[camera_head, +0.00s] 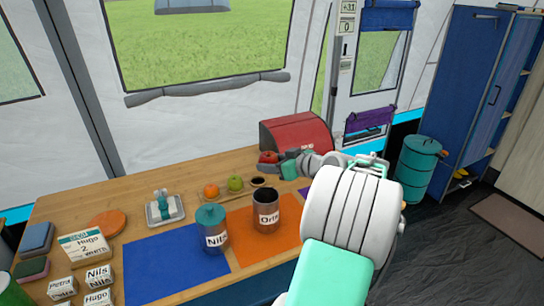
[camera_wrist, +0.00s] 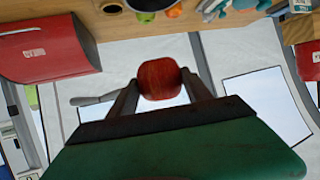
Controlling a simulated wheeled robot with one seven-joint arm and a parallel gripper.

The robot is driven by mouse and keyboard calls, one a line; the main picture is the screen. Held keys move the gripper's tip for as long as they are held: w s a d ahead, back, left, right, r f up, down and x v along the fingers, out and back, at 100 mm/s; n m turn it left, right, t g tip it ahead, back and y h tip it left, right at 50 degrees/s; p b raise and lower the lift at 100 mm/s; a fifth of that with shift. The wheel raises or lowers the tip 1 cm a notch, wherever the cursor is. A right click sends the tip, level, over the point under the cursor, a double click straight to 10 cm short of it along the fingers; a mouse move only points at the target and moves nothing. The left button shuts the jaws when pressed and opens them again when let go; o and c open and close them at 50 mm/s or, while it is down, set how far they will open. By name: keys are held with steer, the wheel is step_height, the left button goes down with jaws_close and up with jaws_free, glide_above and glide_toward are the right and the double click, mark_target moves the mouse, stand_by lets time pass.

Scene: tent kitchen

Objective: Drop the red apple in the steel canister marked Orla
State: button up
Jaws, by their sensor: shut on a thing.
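My gripper (camera_wrist: 160,88) is shut on the red apple (camera_wrist: 160,72), one finger on each side of it, in the wrist view. In the head view the red apple (camera_head: 268,157) is held above the table's back part, in front of the red bread box. The steel canister marked Orla (camera_head: 266,222) stands upright on the orange mat with its top open; its label is partly cut off from view. The apple is behind the canister and higher, apart from it.
A canister marked Nils with a teal lid (camera_head: 212,238) stands left of the Orla one, by the blue mat (camera_head: 160,270). An orange (camera_head: 211,190), a green apple (camera_head: 235,183) and a small dark-filled bowl (camera_head: 258,181) lie behind. The red bread box (camera_head: 297,131) is at the back.

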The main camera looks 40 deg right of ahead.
step_height(320, 180, down, 6)
steer(key=shift+a+r+b, duration=0.1)
steer(key=shift+r+b, duration=0.05)
steer(key=shift+b, duration=1)
steer(key=o, duration=1.5)
steer(key=v, duration=0.7)
steer(key=shift+s+r, duration=0.25)
steer(key=shift+s, duration=0.1)
